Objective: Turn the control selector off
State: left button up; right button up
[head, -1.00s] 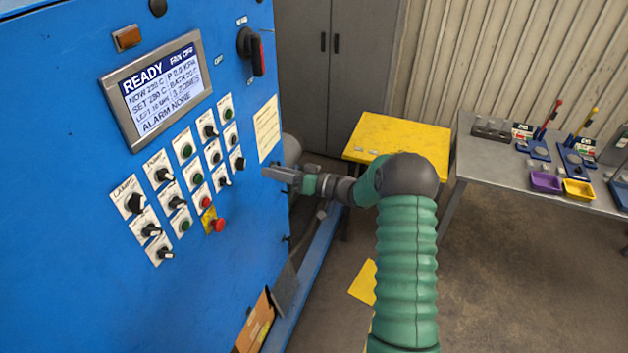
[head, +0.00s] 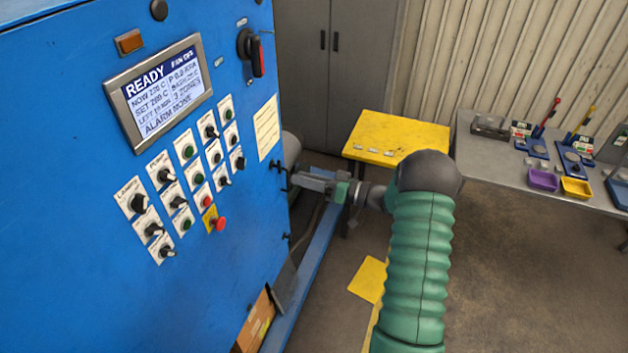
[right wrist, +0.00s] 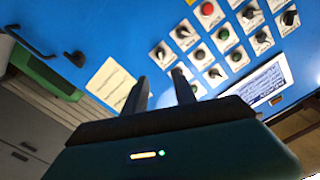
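The blue furnace cabinet carries a control panel with several black selector knobs, such as the top right-hand one (head: 210,132) and a lower right one (head: 238,163). Their small labels are mostly too blurred to tell which is the control selector. In the right wrist view a black selector (right wrist: 160,53) shows just beyond the fingertips, its pointer slanted. My right gripper (head: 298,180) is to the right of the panel, apart from the knobs; in the right wrist view its two fingers (right wrist: 160,85) stand apart with nothing between them. My left gripper is not in view.
The screen (head: 162,88) reads READY and ALARM NONE. A red emergency button (head: 219,224) and a red-and-black rotary handle (head: 256,55) project from the cabinet. A yellow table (head: 400,135) and a grey bench (head: 490,170) with trays stand at right.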

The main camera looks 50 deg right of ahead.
jog(key=shift+v, duration=1.35)
jog(key=b+v, duration=0.5)
jog(key=v, duration=1.1)
jog(key=shift+s+d+b, duration=0.25)
jog(key=shift+s+b, duration=0.05)
jog(key=shift+f, duration=0.1)
